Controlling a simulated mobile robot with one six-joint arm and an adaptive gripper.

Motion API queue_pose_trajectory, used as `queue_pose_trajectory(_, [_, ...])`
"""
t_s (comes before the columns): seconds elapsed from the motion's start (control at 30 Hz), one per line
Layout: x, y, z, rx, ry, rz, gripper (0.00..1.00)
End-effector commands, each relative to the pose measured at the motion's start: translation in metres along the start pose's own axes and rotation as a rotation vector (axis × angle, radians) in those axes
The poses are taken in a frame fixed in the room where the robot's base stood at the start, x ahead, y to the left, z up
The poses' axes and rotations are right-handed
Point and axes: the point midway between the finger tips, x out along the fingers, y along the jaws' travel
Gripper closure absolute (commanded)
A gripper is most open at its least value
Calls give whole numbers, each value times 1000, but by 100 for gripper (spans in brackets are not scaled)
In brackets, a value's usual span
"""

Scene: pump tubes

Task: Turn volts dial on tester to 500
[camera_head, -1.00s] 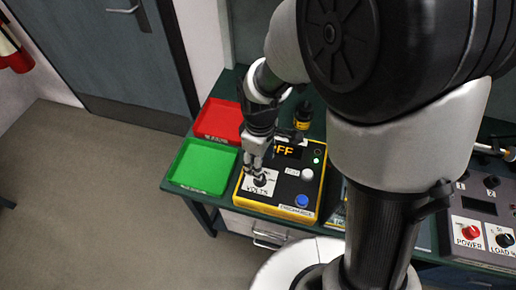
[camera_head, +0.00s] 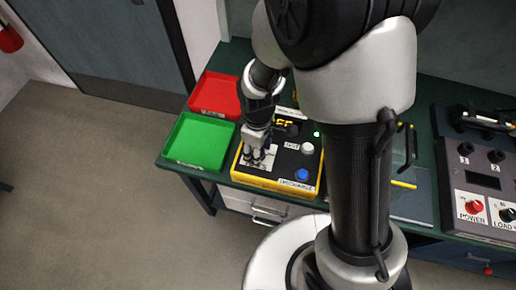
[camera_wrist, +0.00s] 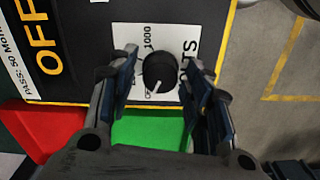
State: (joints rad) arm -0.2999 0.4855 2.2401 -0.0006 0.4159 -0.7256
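The tester (camera_head: 308,163) is a yellow-edged black box on the green table, and its display reads OFF in the wrist view (camera_wrist: 42,40). Its volts dial (camera_wrist: 158,72) is a round black knob with a white pointer line, on a white label marked 1000 at one side. The line points down and slightly left in the wrist view. My gripper (camera_head: 258,155) is over the label, pointing down. In the wrist view its two fingers stand left and right of the dial, with small gaps visible. In the head view the fingers hide the dial.
A white button (camera_head: 307,148) and a blue button (camera_head: 302,174) sit on the tester, right of my gripper. A green tray (camera_head: 199,141) and a red tray (camera_head: 216,96) lie to its left. A panel with a red power knob (camera_head: 474,207) stands at the right.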

Motion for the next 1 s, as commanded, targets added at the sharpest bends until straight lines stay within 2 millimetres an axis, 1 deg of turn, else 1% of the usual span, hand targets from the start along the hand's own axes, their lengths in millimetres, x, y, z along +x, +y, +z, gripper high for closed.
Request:
queue_pose_trajectory(0.03, [0,0,0,0,0,0,60])
queue_pose_trajectory(0.07, [0,0,0,0,0,0,62])
queue_pose_trajectory(0.53, [0,0,0,0,0,0,94])
queue_pose_trajectory(0.8, [0,0,0,23,0,0,95])
queue_pose_trajectory(1.0, [-1,0,0,113,0,0,95])
